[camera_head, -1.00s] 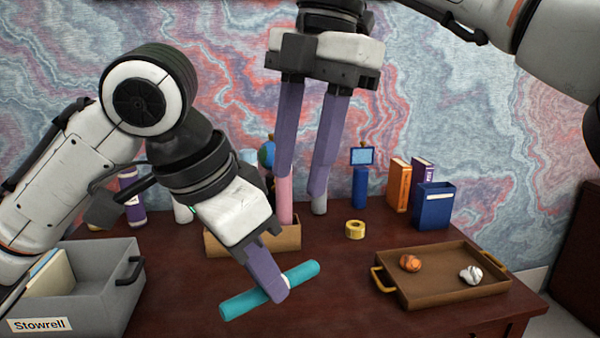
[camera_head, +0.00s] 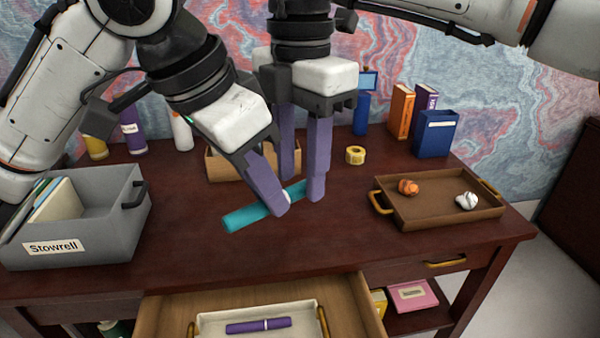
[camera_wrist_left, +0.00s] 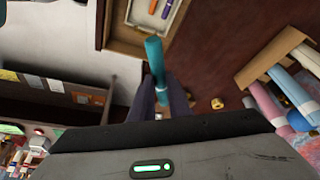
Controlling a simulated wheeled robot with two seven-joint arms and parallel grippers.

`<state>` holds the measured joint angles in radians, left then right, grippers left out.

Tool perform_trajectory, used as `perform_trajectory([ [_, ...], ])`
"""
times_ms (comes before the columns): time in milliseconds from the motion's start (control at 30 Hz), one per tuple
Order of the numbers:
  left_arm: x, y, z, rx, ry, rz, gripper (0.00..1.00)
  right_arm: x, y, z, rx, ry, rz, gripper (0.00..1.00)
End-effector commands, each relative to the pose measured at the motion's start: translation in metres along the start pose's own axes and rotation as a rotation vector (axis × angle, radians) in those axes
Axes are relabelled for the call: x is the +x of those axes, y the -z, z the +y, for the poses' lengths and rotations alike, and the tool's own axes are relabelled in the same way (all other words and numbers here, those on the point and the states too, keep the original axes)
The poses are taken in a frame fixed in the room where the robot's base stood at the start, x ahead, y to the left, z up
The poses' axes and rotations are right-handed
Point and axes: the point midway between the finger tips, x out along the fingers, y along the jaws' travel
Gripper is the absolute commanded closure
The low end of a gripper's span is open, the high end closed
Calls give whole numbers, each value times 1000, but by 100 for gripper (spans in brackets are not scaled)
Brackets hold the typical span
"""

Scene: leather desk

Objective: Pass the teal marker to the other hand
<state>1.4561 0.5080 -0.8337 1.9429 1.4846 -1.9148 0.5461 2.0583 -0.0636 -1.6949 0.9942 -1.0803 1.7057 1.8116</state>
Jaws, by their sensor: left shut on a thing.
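The teal marker (camera_head: 246,218) is held in the air above the desk, slanting up to the right in the head view. My left gripper (camera_head: 277,203) is shut on it near its middle, around a pale band. The marker also shows in the left wrist view (camera_wrist_left: 154,60), sticking out from between the left fingers (camera_wrist_left: 162,100). My right gripper (camera_head: 303,185) points down with its two fingers apart, right at the marker's right end. That end is partly hidden by the fingers, and I cannot tell whether it lies between them or touches them.
A grey Stowrell bin (camera_head: 130,226) stands at the left. A brown tray (camera_head: 440,217) with two crumpled balls is at the right. A yellow tape roll (camera_head: 355,155) and wooden box (camera_head: 222,166) are behind. An open drawer (camera_head: 160,315) below holds a tray with a purple marker (camera_head: 258,326).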

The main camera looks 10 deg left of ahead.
Motion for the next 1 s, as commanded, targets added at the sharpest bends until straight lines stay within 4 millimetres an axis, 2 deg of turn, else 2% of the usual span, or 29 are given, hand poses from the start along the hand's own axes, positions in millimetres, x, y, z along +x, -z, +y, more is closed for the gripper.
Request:
perform_trajectory([
  [167,0,0,0,0,0,0,100,12,0,0,0,0,0,62],
  [467,0,0,0,0,0,0,100,13,0,0,0,-1,0,62],
  [700,0,0,1,2,-2,0,100,13,0,0,0,-3,0,100],
  [800,0,0,2,4,-3,1,100,13,0,1,0,-5,0,100],
  [833,0,0,2,5,-4,1,81,13,0,1,0,-5,0,100],
  [933,0,0,2,5,-4,1,64,12,0,1,0,-5,0,100],
  [1000,0,0,1,4,-3,0,62,12,0,1,0,-4,0,100],
])
